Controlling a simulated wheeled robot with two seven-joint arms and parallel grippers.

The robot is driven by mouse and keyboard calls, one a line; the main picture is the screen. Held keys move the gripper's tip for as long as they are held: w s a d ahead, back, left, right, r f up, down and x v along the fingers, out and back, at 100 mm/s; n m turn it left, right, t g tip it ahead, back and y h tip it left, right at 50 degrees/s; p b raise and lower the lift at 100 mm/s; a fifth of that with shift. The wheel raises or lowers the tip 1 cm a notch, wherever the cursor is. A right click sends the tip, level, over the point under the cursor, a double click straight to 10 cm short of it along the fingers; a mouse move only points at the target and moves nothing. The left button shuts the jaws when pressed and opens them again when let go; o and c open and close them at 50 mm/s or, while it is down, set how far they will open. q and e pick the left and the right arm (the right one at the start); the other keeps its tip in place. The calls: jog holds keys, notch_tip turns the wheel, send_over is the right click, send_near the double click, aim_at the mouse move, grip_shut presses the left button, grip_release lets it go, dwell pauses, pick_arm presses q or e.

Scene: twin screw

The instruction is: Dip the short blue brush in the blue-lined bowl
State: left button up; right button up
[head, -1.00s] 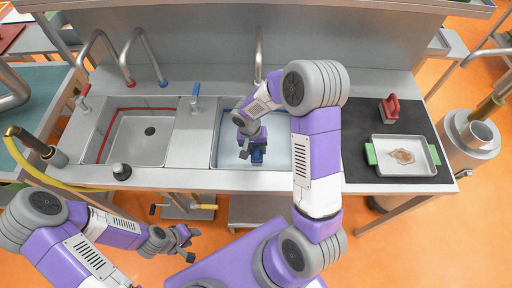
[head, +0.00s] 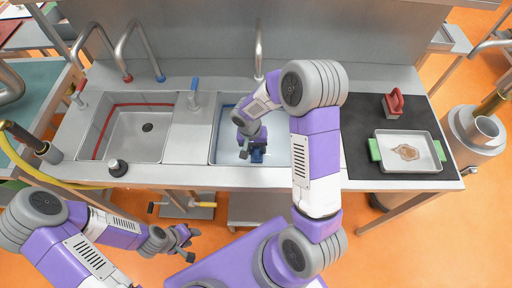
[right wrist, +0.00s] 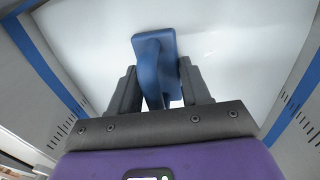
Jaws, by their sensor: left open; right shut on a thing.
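The short blue brush (head: 257,157) is inside the blue-lined bowl (head: 226,107), the right-hand sink basin with a blue band near its rim. My right gripper (head: 247,151) is shut on the brush, low in the basin near its front wall. In the right wrist view the brush (right wrist: 155,60) sits between the two dark fingers, with its block end out beyond the fingertips over the pale basin floor. I cannot tell whether it touches the floor. My right arm hides part of the basin. My left gripper (head: 186,241) is open and empty, in front of the counter.
A red-lined basin (head: 113,107) lies to the left, with a black knob (head: 117,167) at its front. A red-handled brush (head: 393,104) and a stained tray with green handles (head: 438,154) are on a black mat (head: 362,120) at right. Several taps stand behind the basins.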

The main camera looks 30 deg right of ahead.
dwell(0.5)
notch_tip(320, 180, up, 16)
jog(key=p, duration=1)
jog(key=shift+f, duration=0.2)
dwell(0.5)
notch_tip(320, 180, up, 4)
jog(key=p, duration=0.3)
